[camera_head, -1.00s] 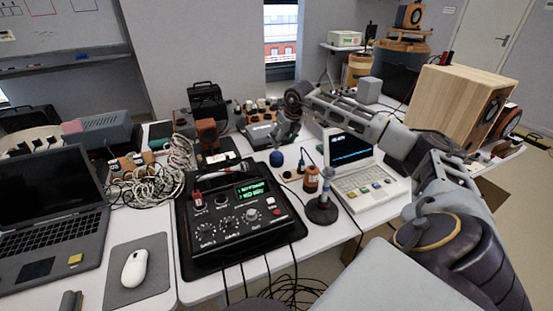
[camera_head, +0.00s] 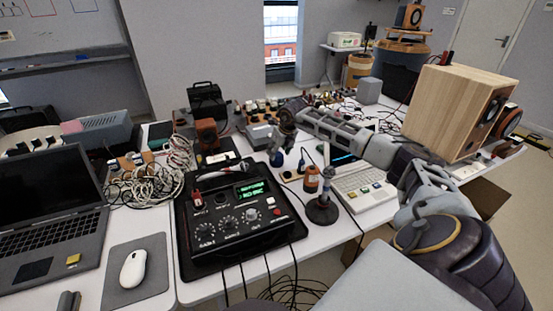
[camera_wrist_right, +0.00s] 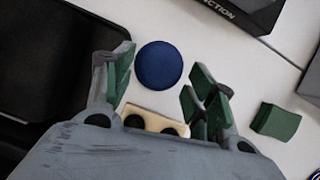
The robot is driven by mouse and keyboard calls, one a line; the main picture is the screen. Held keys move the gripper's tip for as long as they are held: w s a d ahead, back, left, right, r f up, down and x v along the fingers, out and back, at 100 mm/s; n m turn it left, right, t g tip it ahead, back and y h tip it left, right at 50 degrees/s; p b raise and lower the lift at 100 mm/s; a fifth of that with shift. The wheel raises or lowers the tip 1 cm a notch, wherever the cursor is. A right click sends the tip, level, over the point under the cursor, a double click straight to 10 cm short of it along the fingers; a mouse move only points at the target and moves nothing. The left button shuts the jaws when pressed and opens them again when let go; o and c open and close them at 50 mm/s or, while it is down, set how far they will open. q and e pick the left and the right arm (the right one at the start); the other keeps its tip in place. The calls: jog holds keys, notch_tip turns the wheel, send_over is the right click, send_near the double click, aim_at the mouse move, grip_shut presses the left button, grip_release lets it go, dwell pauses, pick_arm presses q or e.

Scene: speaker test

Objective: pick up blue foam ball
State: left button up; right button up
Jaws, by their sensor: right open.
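The blue foam ball (camera_head: 277,158) sits on the table behind the black control box, partly hidden below my right gripper. My right gripper (camera_head: 282,146) points down close above it. In the right wrist view the ball (camera_wrist_right: 159,65) lies between the open green-padded fingers (camera_wrist_right: 160,72), with a gap on both sides. No contact shows. My left gripper is not in view.
The black control box (camera_head: 238,222) with knobs stands in front of the ball. A soldering iron in a stand (camera_head: 322,209) and a white instrument (camera_head: 362,186) are to its right. Tangled white cables (camera_head: 150,180) lie left. In the wrist view a green block (camera_wrist_right: 276,121) lies right.

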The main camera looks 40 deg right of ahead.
aim_at(278, 154)
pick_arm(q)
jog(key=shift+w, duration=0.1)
pick_arm(e)
jog(key=shift+f, duration=0.15)
jog(key=shift+w+f, duration=0.25)
jog(key=shift+f, duration=0.35)
jog(key=x, duration=0.3)
jog(key=shift+f+b, duration=0.15)
jog(key=shift+b, duration=0.2)
jog(key=shift+w+f, duration=0.15)
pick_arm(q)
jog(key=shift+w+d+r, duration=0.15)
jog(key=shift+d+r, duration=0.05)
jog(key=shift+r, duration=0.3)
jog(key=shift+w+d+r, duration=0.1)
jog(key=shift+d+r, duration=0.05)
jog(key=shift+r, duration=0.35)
pick_arm(e)
jog(key=c, duration=0.4)
